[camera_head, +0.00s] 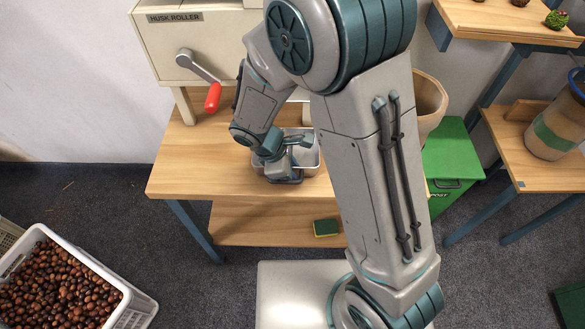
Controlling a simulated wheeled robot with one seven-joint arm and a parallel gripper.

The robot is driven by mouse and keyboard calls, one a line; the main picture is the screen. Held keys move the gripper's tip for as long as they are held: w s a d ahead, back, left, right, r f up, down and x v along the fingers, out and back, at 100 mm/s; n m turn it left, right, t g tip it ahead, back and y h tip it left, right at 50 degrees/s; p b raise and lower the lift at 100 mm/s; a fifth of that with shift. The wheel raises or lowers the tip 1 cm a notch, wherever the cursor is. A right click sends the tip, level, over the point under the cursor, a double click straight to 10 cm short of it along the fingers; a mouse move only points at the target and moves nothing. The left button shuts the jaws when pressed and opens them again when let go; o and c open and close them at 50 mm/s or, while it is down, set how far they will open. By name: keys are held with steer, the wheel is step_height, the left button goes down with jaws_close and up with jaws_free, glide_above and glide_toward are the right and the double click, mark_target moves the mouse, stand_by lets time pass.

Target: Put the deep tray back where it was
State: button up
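A grey metal deep tray (313,160) sits on or just above the wooden table (215,180), near its front middle, below the husk roller. My gripper (284,172) is at the tray's front left part. My wrist and arm cover much of the tray, so its inside shows only in small parts. The fingertips are too small and too hidden to tell whether they grip the tray's rim.
The cream husk roller (215,45) has a red-handled crank (212,97) sticking out above the table. A crate of chestnuts (60,280) is at lower left. A green bin (452,165) and shelves (530,140) stand at right. A sponge (326,227) lies on the lower shelf.

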steer(key=shift+r, duration=0.1)
steer(key=p+v, duration=0.2)
steer(key=v, duration=1)
steer(key=s+d+r+m+y, duration=0.2)
steer(key=s+d+r+m, duration=0.2)
steer(key=d+m, duration=0.4)
steer(key=s+d+r+m+t+y, duration=0.1)
steer(key=s+d+r+m, duration=0.3)
steer(key=d+m, duration=0.5)
steer(key=shift+s+d+r+m+t+y, duration=0.2)
steer(key=shift+d+r+m+t+y, duration=0.1)
steer(key=shift+d+r+y, duration=0.35)
steer(key=shift+d, duration=0.15)
steer(key=p+v, duration=0.2)
steer(key=shift+w+r, duration=0.25)
steer(key=shift+r, duration=0.2)
